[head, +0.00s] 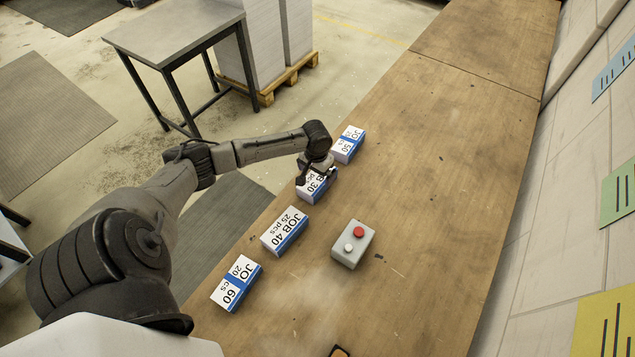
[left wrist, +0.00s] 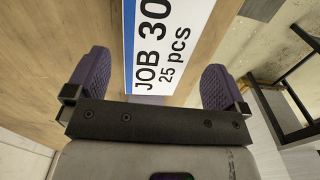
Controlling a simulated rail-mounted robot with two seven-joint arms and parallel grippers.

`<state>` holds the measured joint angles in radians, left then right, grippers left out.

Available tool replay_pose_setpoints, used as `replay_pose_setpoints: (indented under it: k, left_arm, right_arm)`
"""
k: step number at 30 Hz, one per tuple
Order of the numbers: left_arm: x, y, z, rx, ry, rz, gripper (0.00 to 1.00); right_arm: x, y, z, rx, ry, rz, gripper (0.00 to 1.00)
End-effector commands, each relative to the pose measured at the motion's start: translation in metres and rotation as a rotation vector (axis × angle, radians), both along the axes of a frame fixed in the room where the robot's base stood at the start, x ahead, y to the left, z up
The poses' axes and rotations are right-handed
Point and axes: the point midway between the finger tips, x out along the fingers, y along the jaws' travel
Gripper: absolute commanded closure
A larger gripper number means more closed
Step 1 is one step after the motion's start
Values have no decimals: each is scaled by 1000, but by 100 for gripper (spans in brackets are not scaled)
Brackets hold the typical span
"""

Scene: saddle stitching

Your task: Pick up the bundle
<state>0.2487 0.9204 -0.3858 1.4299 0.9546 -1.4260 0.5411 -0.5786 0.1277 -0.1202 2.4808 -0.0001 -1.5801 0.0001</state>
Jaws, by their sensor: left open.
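Several white bundles with blue bands lie in a row along the left edge of the wooden table. The JOB 30 bundle (head: 314,189) is partly hidden by my left gripper (head: 318,172), which is above it. In the left wrist view, the JOB 30 bundle (left wrist: 167,45) reads "25 pcs" and lies between the two purple finger pads of the left gripper (left wrist: 155,88). The fingers are open, with a gap on each side of it. Farther up is the JOB 50 bundle (head: 348,145); nearer are the JOB 40 bundle (head: 285,231) and the JOB 60 bundle (head: 237,282). My right gripper is not in view.
A grey button box (head: 352,245) with a red and a white button stands right of the bundles. The wooden table (head: 440,170) is largely clear at its far end. A wall with coloured notices runs along the right. A metal side table (head: 175,35) stands beyond the left edge.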

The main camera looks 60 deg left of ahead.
Motion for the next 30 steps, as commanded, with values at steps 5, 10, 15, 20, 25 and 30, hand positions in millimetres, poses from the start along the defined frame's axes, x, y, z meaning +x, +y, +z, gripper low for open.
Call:
replay_pose_setpoints:
  k: [5,10,15,20,25,30]
  left_arm:
    - [-1,0,-8,0,1,-1,0]
    - [-2,-3,-29,-1,3,-1,0]
    - [-2,-4,-49,0,1,-1,0]
    - [-2,-3,-56,2,1,-3,0]
    - [-2,-3,-56,2,1,-3,0]
    - [-2,-3,-56,2,1,-3,11]
  right_arm:
    - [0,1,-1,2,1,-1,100]
    - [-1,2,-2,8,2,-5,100]
    - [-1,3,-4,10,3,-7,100]
    - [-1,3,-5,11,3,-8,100]
    - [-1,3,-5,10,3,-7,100]
    - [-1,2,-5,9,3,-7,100]
